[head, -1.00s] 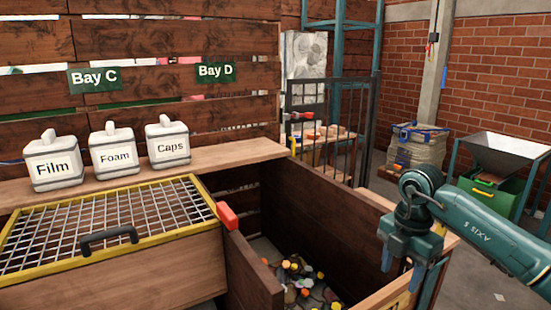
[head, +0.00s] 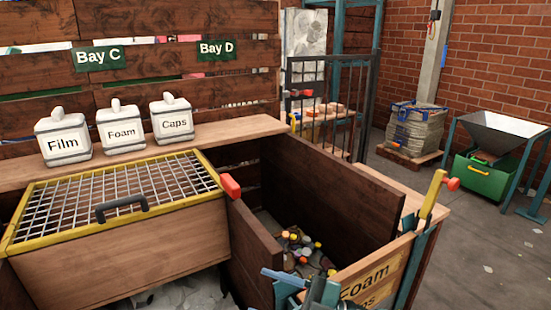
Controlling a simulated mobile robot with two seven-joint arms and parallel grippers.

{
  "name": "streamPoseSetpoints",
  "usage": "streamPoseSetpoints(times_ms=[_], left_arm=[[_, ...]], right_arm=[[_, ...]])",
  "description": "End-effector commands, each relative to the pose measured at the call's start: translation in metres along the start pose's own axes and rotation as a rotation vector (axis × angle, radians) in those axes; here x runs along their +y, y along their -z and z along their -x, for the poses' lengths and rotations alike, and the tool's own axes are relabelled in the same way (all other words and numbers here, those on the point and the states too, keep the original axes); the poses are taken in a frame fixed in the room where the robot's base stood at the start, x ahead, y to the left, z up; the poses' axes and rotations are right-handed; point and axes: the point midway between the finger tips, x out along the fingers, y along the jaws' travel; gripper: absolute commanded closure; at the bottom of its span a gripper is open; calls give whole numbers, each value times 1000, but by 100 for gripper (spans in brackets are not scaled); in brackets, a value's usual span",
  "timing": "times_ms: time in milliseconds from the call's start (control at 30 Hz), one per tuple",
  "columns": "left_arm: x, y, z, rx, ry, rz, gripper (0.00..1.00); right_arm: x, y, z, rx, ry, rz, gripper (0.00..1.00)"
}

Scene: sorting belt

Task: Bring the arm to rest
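My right gripper (head: 285,287) is low at the bottom edge of the head view, in front of the open bay with the bottle caps. Its blue fingers point left, and part of it and of its arm is cut off by the frame. I cannot tell whether the fingers are open or shut, and no held object shows. My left gripper is not in view.
The open wooden bay (head: 335,195) holds loose caps (head: 303,247). Beside it is a yellow-framed mesh lid (head: 120,190). Film (head: 62,140), Foam (head: 121,130) and Caps (head: 171,121) containers stand on the ledge behind.

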Motion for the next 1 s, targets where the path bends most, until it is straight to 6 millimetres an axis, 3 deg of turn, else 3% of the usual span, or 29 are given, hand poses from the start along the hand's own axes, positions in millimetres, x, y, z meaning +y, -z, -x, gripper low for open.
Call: streamPoseSetpoints(times_ms=[133,233,400,500,600,700,900,1000], left_arm=[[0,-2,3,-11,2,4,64],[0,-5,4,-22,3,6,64],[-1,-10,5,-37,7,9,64],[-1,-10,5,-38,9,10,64],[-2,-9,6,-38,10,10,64],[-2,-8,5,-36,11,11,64],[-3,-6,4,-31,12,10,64],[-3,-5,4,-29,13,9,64]], right_arm=[[5,-23,39,-173,-415,-174,49],[-12,-52,84,-380,-623,-315,49],[-86,-85,164,-776,-787,-580,49],[-128,-88,194,-937,-792,-703,49],[-158,-86,212,-1034,-779,-785,49],[-173,-84,219,-1081,-765,-826,49],[-176,-84,221,-1092,-760,-835,49],[-176,-84,221,-1091,-761,-835,56]])
